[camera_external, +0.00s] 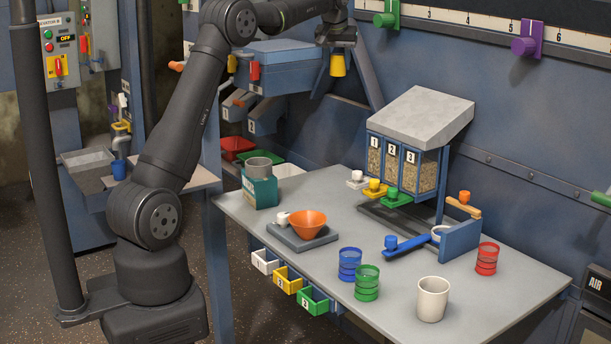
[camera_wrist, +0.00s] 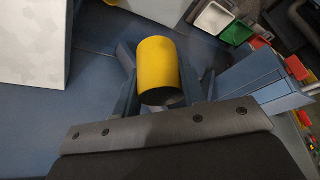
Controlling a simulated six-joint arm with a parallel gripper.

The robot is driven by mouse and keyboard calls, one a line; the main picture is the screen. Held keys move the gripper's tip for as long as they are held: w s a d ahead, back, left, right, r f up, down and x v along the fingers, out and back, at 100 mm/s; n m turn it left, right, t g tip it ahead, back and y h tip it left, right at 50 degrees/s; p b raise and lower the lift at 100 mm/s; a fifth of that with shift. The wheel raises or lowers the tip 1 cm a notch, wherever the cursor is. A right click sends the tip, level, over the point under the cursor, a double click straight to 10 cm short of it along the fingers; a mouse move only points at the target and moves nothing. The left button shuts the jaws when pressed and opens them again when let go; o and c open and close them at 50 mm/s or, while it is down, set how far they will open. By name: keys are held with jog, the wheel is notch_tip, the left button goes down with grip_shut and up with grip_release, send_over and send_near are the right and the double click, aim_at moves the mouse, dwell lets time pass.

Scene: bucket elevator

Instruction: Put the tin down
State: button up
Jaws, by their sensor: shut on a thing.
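A yellow tin (camera_external: 337,65) is held high at the top middle of the external view, above and behind the table (camera_external: 330,188). In the wrist view the yellow tin (camera_wrist: 158,65) sits between the two fingers. My gripper (camera_external: 336,48) is shut on it and points downward; it also shows in the wrist view (camera_wrist: 165,95). The tin hangs in the air, apart from any surface.
On the table stand blue (camera_external: 349,264), green (camera_external: 366,283) and red (camera_external: 487,258) tins, a white cup (camera_external: 433,299), an orange bowl (camera_external: 308,223) and a teal container (camera_external: 260,187). A numbered dispenser (camera_external: 405,165) stands at the back. Bare tabletop lies at the right front.

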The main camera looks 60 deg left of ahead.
notch_tip(320, 180, down, 26)
jog(key=a+r, duration=0.1)
jog(key=a, duration=0.1)
jog(key=shift+n, duration=0.3)
jog(key=a+f, duration=0.2)
jog(key=a, duration=0.2)
jog(key=a+f, duration=0.3)
jog(key=a, duration=0.1)
jog(key=a+f, duration=0.3)
jog(key=shift+s+a, duration=0.4)
jog(key=shift+f, duration=2)
jog(key=shift+f, duration=0.1)
jog(key=o, duration=0.9)
jog(key=shift+o, duration=0.2)
jog(key=v, duration=1.2)
